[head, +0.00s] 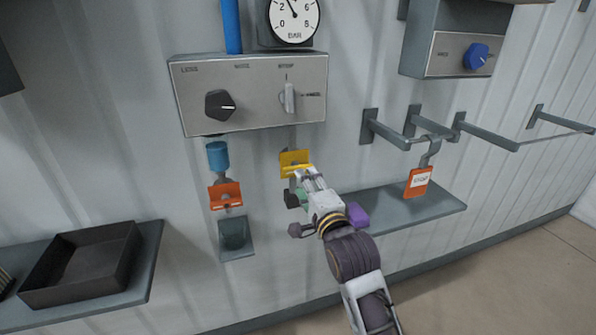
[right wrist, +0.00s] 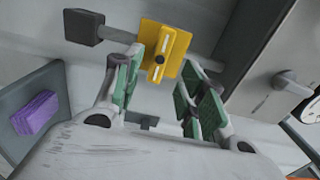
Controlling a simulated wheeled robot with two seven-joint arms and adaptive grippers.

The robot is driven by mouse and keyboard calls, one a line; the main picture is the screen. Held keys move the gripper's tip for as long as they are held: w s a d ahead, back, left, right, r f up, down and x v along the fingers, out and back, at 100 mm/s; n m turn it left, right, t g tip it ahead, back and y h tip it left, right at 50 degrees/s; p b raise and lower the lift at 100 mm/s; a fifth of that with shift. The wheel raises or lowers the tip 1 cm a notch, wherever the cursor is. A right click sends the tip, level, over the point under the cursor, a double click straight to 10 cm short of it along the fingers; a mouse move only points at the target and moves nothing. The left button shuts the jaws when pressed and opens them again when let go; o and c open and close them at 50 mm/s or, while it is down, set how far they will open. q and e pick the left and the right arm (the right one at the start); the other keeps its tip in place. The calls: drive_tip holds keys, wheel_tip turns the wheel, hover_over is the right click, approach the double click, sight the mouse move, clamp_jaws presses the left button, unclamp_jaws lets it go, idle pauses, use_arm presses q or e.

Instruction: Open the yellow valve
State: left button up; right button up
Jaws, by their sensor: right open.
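The yellow valve (head: 295,161) is on the wall below the right half of the grey control panel. In the right wrist view the yellow valve (right wrist: 165,50) is a yellow plate with a raised bar and a dark centre pin, set on a grey pipe. My right gripper (head: 303,180) is just below and in front of the yellow valve. In the right wrist view my right gripper (right wrist: 160,85) is open, with its green-padded fingers apart and the valve between and beyond the tips. Contact cannot be told. My left gripper is not in view.
The control panel (head: 250,95) has a black knob and a switch. An orange valve (head: 226,195) sits left of the yellow one. A purple block (head: 357,215) lies on the shelf (head: 430,203); hooks (head: 485,136) stick out above it. A dark tray (head: 82,265) stands at lower left.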

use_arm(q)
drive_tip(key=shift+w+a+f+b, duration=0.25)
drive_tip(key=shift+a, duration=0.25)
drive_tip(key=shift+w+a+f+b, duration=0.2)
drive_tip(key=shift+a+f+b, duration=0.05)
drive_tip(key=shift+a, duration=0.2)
use_arm(e)
drive_tip(key=shift+x, duration=3.85)
drive_tip(key=c, duration=0.9)
drive_tip(key=shift+f, duration=0.1)
clamp_jaws()
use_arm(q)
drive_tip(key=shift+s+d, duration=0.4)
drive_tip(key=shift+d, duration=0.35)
